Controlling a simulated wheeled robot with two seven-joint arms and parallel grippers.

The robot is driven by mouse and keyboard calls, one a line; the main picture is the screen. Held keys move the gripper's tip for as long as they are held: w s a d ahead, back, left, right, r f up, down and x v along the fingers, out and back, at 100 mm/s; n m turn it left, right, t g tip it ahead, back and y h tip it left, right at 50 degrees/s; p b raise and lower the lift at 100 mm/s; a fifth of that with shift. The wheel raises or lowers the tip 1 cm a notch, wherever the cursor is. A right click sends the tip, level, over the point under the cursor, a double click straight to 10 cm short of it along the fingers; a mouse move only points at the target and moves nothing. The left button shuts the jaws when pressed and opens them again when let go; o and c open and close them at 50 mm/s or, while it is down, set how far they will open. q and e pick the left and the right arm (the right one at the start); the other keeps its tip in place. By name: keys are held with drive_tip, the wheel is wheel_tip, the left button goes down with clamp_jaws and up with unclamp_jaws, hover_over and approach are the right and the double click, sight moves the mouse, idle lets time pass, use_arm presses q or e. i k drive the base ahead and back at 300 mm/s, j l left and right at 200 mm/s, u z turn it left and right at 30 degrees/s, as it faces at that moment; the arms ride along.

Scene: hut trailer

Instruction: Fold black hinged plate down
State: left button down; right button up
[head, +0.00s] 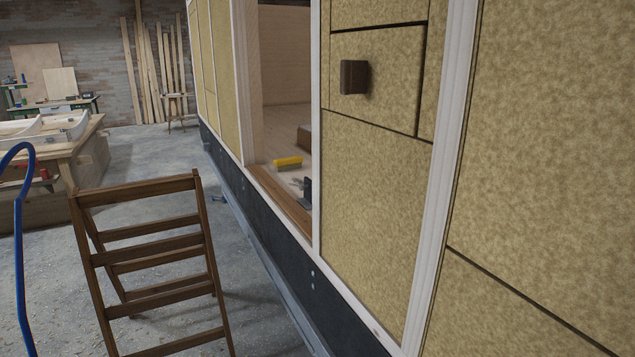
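A small black upright piece (307,190) stands at the doorway sill of the hut, next to the right door jamb. It looks like the black hinged plate, standing up, but it is small and partly cut off by the jamb, and I cannot make out a hinge. A small grey-black part lies by its foot on the wooden sill (283,200). Neither of my grippers shows in the head view, so I see nothing held or touched.
A wooden ladder-like step (155,262) stands in front of the hut's left side. A yellow-topped brush-like thing (288,162) lies inside the doorway. Grey floor (150,165) is open between.

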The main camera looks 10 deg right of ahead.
sight(307, 188)
drive_tip(key=i+j+z, duration=0.25)
drive_tip(key=i+z, duration=0.15)
drive_tip(key=i+j+z, duration=0.95)
drive_tip(key=j+z, duration=0.35)
